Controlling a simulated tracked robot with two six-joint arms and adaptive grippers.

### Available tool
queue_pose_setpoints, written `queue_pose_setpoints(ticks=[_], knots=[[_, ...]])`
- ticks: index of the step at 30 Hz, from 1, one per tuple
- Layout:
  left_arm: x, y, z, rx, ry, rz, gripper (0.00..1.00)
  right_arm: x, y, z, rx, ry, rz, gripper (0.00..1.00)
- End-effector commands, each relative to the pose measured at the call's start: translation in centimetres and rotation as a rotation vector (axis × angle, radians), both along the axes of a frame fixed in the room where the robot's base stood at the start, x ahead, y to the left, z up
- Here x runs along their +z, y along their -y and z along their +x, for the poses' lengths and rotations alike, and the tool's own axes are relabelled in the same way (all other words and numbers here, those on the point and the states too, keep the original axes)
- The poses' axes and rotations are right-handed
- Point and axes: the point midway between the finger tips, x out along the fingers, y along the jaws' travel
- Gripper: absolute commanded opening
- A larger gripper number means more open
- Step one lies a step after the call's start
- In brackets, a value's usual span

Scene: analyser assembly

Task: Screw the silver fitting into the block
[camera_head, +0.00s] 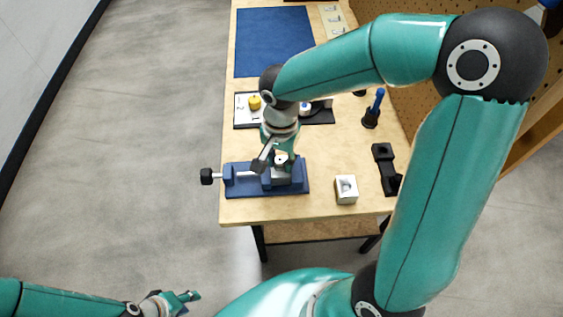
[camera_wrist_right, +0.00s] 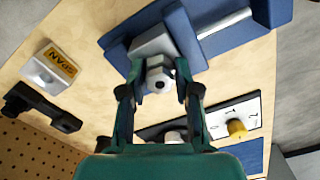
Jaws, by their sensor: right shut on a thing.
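The silver fitting (camera_wrist_right: 158,77), a hexagonal part with a dark hole in its end, sits between the fingertips of my right gripper (camera_wrist_right: 159,68) in the right wrist view. My right gripper is shut on it. The fitting is against the grey block (camera_wrist_right: 152,43), which is clamped in the blue vise (camera_wrist_right: 118,55). How deep it sits in the block is hidden. In the head view, my right gripper (camera_head: 279,160) points down over the vise (camera_head: 240,188) and hides most of the fitting. My left gripper (camera_head: 180,299) is low at the left, away from the table; its finger opening is unclear.
The vise handle (camera_head: 207,176) sticks out past the table's left edge. A white block (camera_head: 346,190) and a black bracket (camera_head: 385,168) lie right of the vise. A numbered tray with a yellow knob (camera_head: 254,102), a blue-handled tool (camera_head: 377,101) and a blue mat (camera_head: 273,42) are farther back.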

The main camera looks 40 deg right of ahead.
Motion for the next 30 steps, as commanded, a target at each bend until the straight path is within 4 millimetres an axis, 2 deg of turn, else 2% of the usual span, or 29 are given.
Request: queue_pose_setpoints(ticks=[5,12,20,21,25,26,30], knots=[[-0.4,0.0,0.0,0.0,0.0,0.0,0.4,-0.3,0.1,-0.3,-0.033,-0.01,-0.002,0.0],[-1.7,0.0,0.0,0.0,0.0,0.0,0.4,-0.4,0.1,-0.3,-0.187,-0.01,-0.002,0.0],[-1.6,0.0,0.0,0.0,0.0,0.0,0.4,-0.2,0.1,-0.3,-0.213,-0.013,-0.003,0.0],[-1.6,0.0,0.0,0.0,0.0,0.0,0.4,-0.2,0.1,-0.3,-0.212,-0.013,-0.003,0.36],[-1.6,0.0,0.0,0.0,0.0,0.0,0.4,-0.2,0.1,-0.3,-0.211,-0.011,-0.002,0.58],[-1.6,0.0,0.0,0.0,0.0,0.0,0.4,-0.2,0.1,-0.3,-0.211,-0.01,-0.002,0.61],[-1.6,0.0,0.0,0.0,0.0,0.0,0.4,-0.2,0.0,-0.2,-0.21,-0.008,-0.002,0.61]])
